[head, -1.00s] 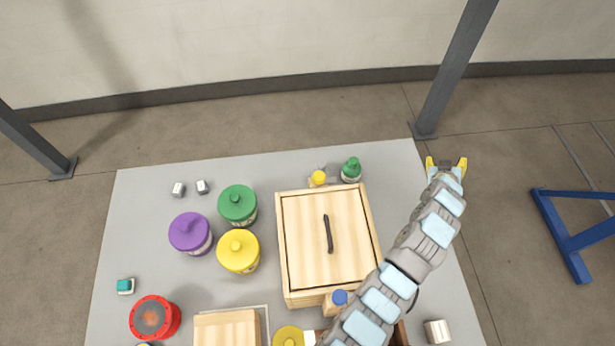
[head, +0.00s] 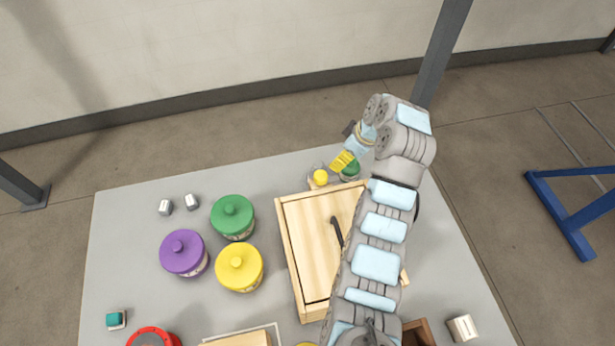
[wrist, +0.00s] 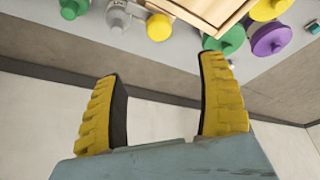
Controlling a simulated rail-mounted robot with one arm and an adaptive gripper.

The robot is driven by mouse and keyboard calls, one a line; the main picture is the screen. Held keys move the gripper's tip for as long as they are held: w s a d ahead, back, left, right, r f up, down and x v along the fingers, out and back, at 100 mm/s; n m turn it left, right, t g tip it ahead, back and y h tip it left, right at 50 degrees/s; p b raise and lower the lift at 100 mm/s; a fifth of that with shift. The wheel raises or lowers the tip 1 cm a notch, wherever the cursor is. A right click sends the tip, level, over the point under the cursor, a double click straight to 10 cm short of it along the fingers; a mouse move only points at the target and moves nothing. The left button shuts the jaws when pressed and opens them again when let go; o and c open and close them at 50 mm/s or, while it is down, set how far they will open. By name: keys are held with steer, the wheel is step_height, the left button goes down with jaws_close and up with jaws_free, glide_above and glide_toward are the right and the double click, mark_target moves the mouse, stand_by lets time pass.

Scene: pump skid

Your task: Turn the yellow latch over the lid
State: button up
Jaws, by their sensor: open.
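The yellow latch (head: 320,177) is a round yellow knob at the far edge of the wooden box, and its lower part is hard to make out. It also shows in the wrist view (wrist: 158,27), beyond my fingertips and between them. The pale wooden lid (head: 308,235) lies on the box and has a dark bar handle (head: 337,229); my arm covers its right side. My gripper (head: 343,161) is just beyond and right of the latch, apart from it. Its yellow fingers are wide apart and empty in the wrist view (wrist: 160,68).
A green-capped bottle (head: 350,169) stands right of the latch, partly behind my gripper; a grey bottle (wrist: 117,16) stands close by. Green (head: 232,216), purple (head: 183,252) and yellow (head: 239,267) jars stand left of the box. The table's back left is mostly clear.

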mark_target(321, 175)
steer(key=b+x, duration=0.1)
steer(key=x, duration=1.6)
steer(key=shift+f, duration=0.1)
steer(key=shift+d, duration=0.1)
steer(key=c, duration=1.2)
